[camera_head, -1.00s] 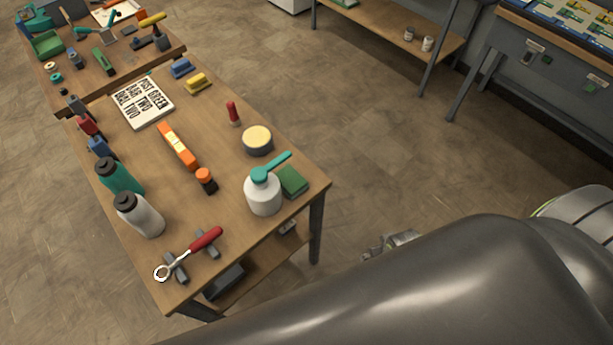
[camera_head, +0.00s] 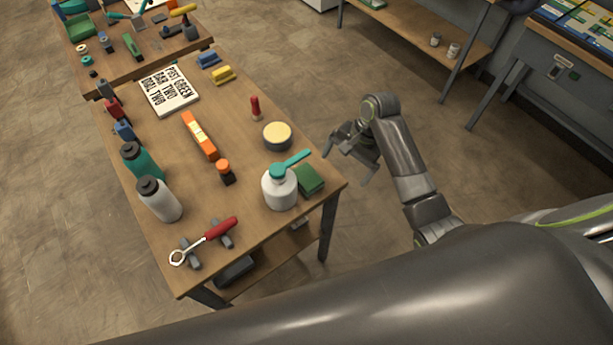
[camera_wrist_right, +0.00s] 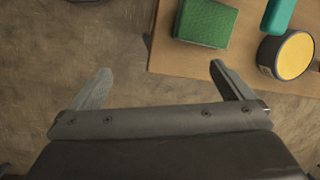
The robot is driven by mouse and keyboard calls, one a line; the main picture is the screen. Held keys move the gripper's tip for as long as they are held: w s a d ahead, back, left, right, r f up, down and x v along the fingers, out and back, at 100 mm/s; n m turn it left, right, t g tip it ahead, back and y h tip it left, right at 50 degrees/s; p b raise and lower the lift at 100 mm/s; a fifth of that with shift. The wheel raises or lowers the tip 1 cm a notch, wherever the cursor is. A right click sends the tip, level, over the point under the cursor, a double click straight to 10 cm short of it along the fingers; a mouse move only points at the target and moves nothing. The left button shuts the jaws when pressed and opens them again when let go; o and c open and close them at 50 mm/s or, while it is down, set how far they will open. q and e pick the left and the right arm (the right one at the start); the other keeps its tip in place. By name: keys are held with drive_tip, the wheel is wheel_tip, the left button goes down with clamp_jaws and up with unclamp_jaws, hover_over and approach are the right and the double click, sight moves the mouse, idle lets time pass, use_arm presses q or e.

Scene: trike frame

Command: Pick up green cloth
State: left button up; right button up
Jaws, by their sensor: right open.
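The green cloth (camera_head: 309,180) is a small folded dark green block. It lies on the wooden table near its right edge, beside a white bottle with a teal top. In the right wrist view the green cloth (camera_wrist_right: 206,23) shows at the top, near the table edge, beyond my fingers. My right gripper (camera_head: 346,168) is open and empty, off the right edge of the table and to the right of the cloth. Its two spread fingers also show in the right wrist view (camera_wrist_right: 158,86), mostly over the floor, with the right fingertip near the table edge. My left gripper is not in view.
The white bottle (camera_head: 280,190) stands touching or very near the cloth. A round yellow-topped tin (camera_head: 277,136) is behind it. A red-handled wrench (camera_head: 205,240) rests on grey supports at the front.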

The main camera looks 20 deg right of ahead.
drive_tip(key=w+a+r+m+g+y, duration=0.1)
drive_tip(key=w+a+r+m, duration=0.15)
drive_tip(key=w+r, duration=0.5)
drive_tip(key=b, duration=0.6)
approach(307, 175)
drive_tip(key=f, duration=0.2)
drive_tip(key=a+f+m, duration=0.1)
drive_tip(key=f, duration=0.1)
drive_tip(key=shift+g, duration=0.3)
drive_tip(key=x, duration=0.2)
drive_tip(key=p+x, duration=0.1)
drive_tip(key=x, duration=0.1)
drive_tip(key=shift+s+a, duration=0.1)
drive_tip(key=shift+a, duration=0.25)
drive_tip(key=shift+a+f, duration=0.15)
drive_tip(key=shift+f, duration=0.35)
drive_tip(key=c, duration=0.9)
